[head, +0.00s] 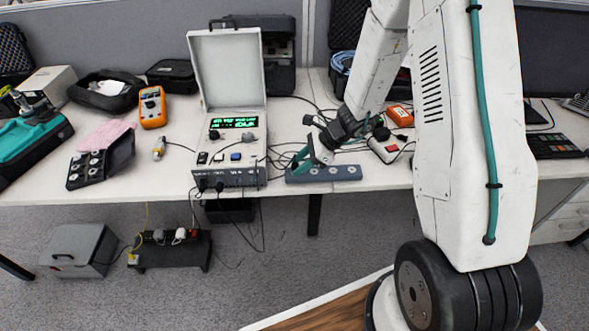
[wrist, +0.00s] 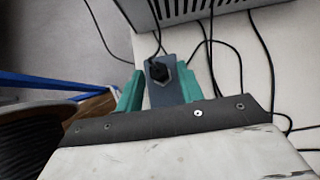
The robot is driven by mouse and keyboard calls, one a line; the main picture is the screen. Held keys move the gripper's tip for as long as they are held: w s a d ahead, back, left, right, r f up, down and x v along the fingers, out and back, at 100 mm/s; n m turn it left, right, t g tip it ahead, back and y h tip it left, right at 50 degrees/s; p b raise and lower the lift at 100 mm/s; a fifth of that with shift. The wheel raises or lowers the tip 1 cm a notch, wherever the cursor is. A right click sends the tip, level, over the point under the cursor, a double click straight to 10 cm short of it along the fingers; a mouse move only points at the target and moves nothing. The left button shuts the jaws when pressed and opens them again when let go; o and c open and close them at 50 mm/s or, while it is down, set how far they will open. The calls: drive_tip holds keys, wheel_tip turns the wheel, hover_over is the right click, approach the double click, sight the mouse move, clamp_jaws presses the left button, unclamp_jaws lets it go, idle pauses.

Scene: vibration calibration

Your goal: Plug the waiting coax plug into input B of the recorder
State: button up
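The recorder (head: 230,130) is a light case with its lid up and a green lit display. Its grey front panel (head: 243,178) carries connectors along the bottom, with dark plugs at the left; which one is input B is too small to read. A blue-grey holder strip (head: 325,174) with round seats lies right of the recorder. My gripper (head: 305,160) is low over the strip's left end. In the wrist view its teal fingers (wrist: 159,84) stand apart, one on each side of a black plug (wrist: 158,72) upright on the strip. Gaps show beside the plug.
Loose black cables (wrist: 212,60) run beside the strip. The recorder's vented side (wrist: 205,8) is close at the top of the wrist view.

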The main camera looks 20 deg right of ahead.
clamp_jaws()
drive_tip(key=shift+r, duration=0.35)
idle(0.5)
drive_tip(key=shift+r, duration=1.7)
